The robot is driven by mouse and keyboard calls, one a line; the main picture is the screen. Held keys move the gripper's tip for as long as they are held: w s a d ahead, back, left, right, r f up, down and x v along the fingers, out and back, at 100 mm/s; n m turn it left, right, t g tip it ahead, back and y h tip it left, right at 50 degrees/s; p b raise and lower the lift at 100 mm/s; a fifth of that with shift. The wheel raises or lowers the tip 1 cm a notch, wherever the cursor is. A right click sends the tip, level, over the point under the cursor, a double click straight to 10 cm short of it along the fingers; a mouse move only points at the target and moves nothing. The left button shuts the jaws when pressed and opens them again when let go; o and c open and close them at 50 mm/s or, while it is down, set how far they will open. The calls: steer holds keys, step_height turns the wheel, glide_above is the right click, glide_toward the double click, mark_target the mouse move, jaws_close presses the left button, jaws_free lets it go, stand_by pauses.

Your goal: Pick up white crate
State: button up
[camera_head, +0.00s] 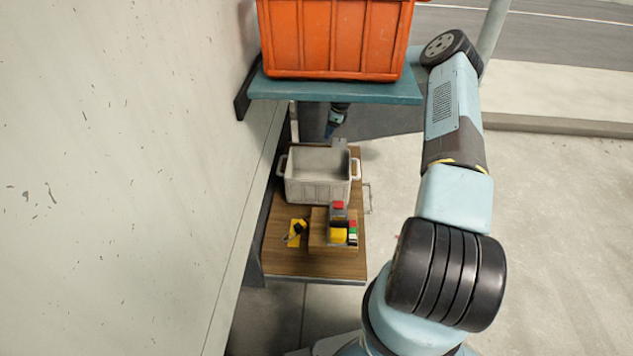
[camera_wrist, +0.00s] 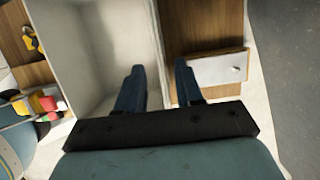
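The white crate (camera_head: 318,190) stands upright on a wooden shelf (camera_head: 305,264), with a handle on its left and right sides. It looks empty inside. My gripper (camera_head: 333,130) is at the crate's far side, partly hidden by the teal shelf above. In the wrist view, my gripper (camera_wrist: 158,70) is open. Its left finger is over the inside of the white crate (camera_wrist: 95,45) and its right finger is outside, over the wood. One crate wall lies between the fingers. I cannot tell whether either finger touches it.
An orange crate (camera_head: 335,38) sits on the teal shelf (camera_head: 300,89) above. A small wooden board (camera_head: 318,243) with coloured items and a yellow-black tool (camera_head: 295,232) lie in front of the white crate. A pale wall (camera_head: 120,180) closes the left; open floor (camera_head: 570,220) lies right.

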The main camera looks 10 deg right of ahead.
mark_target(319, 154)
steer(key=shift+a+x, duration=0.1)
steer(key=shift+x, duration=3.15)
steer(key=shift+a+x, duration=0.15)
steer(key=shift+x, duration=3.15)
steer(key=shift+s, duration=0.1)
jaws_close()
steer(key=shift+r, duration=0.1)
